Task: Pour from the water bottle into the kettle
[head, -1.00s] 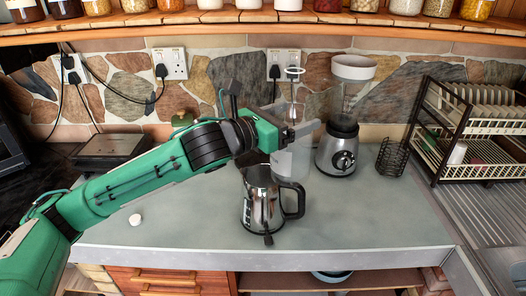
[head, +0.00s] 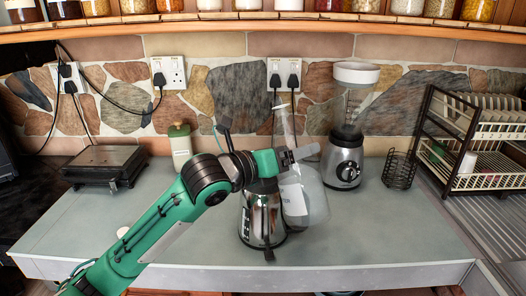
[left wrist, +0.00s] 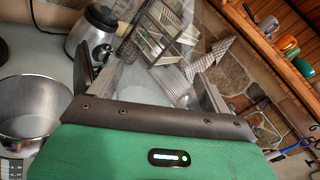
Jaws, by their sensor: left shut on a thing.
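The water bottle (head: 312,200) is clear with a pale label and leans slightly, its neck toward the upper left. My left gripper (head: 300,153) is shut on it around its upper part. The steel kettle (head: 258,222) stands upright on the counter, just left of the bottle and partly overlapped by it and my gripper. The kettle's open top shows in the left wrist view (left wrist: 30,105), left of my left gripper (left wrist: 150,85). The see-through bottle is hard to make out there. I cannot tell whether bottle and kettle touch. My right gripper is out of view.
A blender (head: 343,155) and a black wire basket (head: 399,170) stand behind to the right, near a dish rack (head: 480,150). A kitchen scale (head: 105,165) and a green-lidded jar (head: 181,150) stand behind to the left.

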